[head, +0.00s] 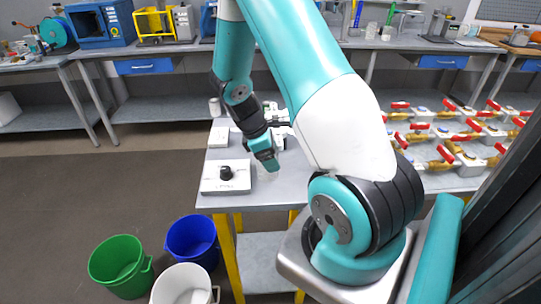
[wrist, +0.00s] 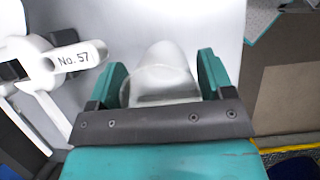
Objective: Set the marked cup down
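My gripper (head: 267,164) is low over the near left part of the grey table (head: 290,192), right of a white box with a black knob. In the wrist view, the teal fingers of my gripper (wrist: 165,80) stand on both sides of a pale, translucent cup (wrist: 166,72) and appear shut on it. The cup shows only faintly below the fingertips in the head view (head: 269,175). No mark on it is readable. I cannot tell whether its base touches the table.
The knobbed white box (head: 226,177) is close left of my gripper; a flat white box (head: 218,137) lies behind it. A white part marked "No. 57" (wrist: 75,58) is beside the fingers. Red-handled valves (head: 440,135) fill the right. Green (head: 122,265), blue (head: 192,240) and white (head: 183,285) buckets stand on the floor.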

